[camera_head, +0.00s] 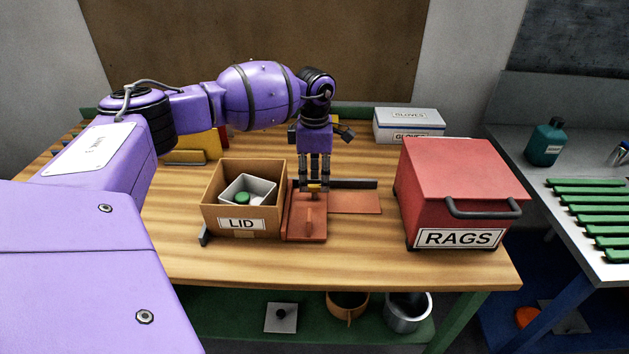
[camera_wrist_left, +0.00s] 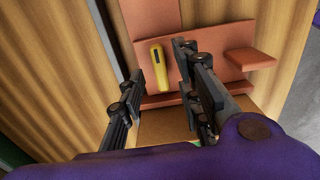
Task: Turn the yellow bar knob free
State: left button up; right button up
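The yellow bar knob (camera_wrist_left: 158,66) shows in the left wrist view on a flat terracotta panel (camera_wrist_left: 157,21), its long side running nearly up and down the picture. My left gripper (camera_wrist_left: 159,60) is open, one finger on each side of the knob, with a visible gap on both sides. In the head view my left gripper (camera_head: 314,186) points down over the terracotta fixture (camera_head: 307,228), and a small bit of the yellow knob (camera_head: 315,187) shows between the fingertips. Most of the knob is hidden there by the fingers. My right gripper is not in view.
Left of the fixture stands a brown box labelled LID (camera_head: 271,222) with a grey tray (camera_head: 262,186) inside. A red RAGS box (camera_head: 461,185) stands to the right, and a white gloves box (camera_head: 409,125) behind. Bare wooden tabletop (camera_head: 330,263) lies in front.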

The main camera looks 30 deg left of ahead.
aim_at(314, 185)
pick_arm(q)
notch_tip(314, 185, up, 10)
jog(key=shift+r, duration=0.2)
jog(key=shift+f, duration=0.1)
dwell(0.5)
